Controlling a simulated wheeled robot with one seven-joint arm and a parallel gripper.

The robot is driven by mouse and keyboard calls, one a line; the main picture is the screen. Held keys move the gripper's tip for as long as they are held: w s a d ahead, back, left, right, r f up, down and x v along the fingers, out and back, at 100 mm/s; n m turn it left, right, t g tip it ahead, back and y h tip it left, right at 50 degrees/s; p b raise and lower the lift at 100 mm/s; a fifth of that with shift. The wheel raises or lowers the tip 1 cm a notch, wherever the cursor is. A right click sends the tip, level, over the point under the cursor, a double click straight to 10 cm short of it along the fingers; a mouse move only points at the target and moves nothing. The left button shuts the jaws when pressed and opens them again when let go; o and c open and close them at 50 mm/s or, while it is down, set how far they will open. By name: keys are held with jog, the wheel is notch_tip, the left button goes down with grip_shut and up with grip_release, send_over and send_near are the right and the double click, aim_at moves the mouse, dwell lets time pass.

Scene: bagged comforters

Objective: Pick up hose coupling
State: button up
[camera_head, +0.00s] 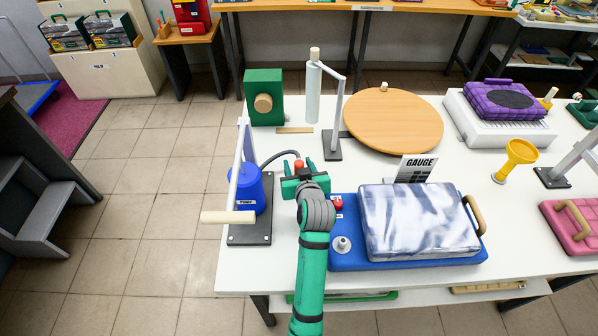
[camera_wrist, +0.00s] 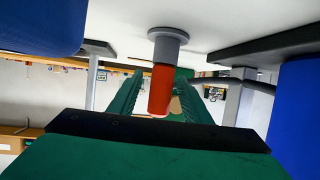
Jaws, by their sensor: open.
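The hose coupling appears to be the red cylinder with a grey flanged end (camera_wrist: 161,90) in the wrist view. In the head view its red top (camera_head: 299,164) shows between my fingers. My green gripper (camera_head: 304,182) is open at the coupling, near the left part of the table. In the wrist view my gripper (camera_wrist: 163,88) has one finger on each side of the red part, with the jaws not closed on it. A dark hose (camera_head: 281,156) curves from the blue pump (camera_head: 246,190) towards the coupling; its join is hidden.
The blue tray (camera_head: 404,263) with a bagged comforter (camera_head: 418,220), a red knob and a metal fitting lies just right of my arm. The pump's lever (camera_head: 228,217) stands close left. A grey stand (camera_head: 333,148) and round wooden board (camera_head: 394,120) are behind.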

jog(key=shift+x, duration=0.85)
grip_shut()
jog(key=shift+r, duration=0.1)
